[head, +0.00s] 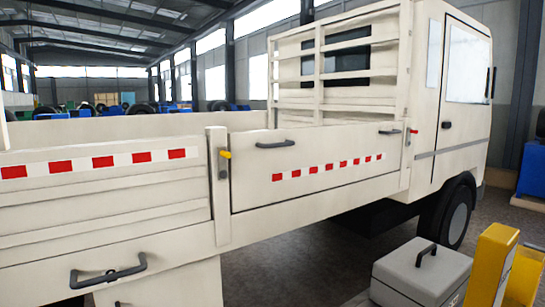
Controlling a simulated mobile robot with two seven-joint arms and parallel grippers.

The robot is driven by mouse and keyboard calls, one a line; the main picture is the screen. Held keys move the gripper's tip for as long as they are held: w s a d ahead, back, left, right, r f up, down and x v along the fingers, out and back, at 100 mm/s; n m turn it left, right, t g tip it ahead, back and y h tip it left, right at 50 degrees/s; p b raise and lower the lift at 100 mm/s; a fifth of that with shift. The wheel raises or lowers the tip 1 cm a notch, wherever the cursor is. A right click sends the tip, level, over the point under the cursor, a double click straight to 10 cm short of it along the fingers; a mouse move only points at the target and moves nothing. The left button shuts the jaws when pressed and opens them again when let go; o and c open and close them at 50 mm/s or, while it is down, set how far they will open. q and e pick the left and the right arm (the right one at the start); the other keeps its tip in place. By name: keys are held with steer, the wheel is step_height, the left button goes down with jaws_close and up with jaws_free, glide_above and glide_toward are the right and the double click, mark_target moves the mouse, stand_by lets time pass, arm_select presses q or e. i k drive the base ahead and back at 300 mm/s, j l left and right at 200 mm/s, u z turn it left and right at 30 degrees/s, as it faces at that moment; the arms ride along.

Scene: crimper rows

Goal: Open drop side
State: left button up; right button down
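A cream flatbed truck fills the view, and its front drop side (310,165) is upright and closed, with a row of red marks along it. A dark handle (275,144) sits near its top left, and another dark handle (390,131) near its top right. A latch with a yellow grip (225,154) is on the post at its left end. A latch with a red tip (411,131) is on the post at its right end. A second drop side (100,185) with a red and white strip is upright at the left. Neither gripper shows.
A grey case (422,270) with a dark handle stands at the lower right, beside a yellow object (500,265). The truck's front wheel (457,220) is behind them. A dark handle (108,272) sticks out below the bed at lower left. Floor (310,275) is clear beneath the drop side.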

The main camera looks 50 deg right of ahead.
mark_target(267, 166)
steer(key=i+l+z, duration=0.1)
steer(key=i+z, duration=0.3)
steer(key=i+j+z, duration=0.1)
steer(key=i+z, duration=0.3)
steer(key=i, duration=0.15)
steer(key=i+z, duration=0.1)
steer(key=z, duration=0.25)
steer(key=i+z, duration=0.1)
steer(key=z, duration=0.3)
steer(key=i+j+z, duration=0.1)
steer(key=z, duration=0.25)
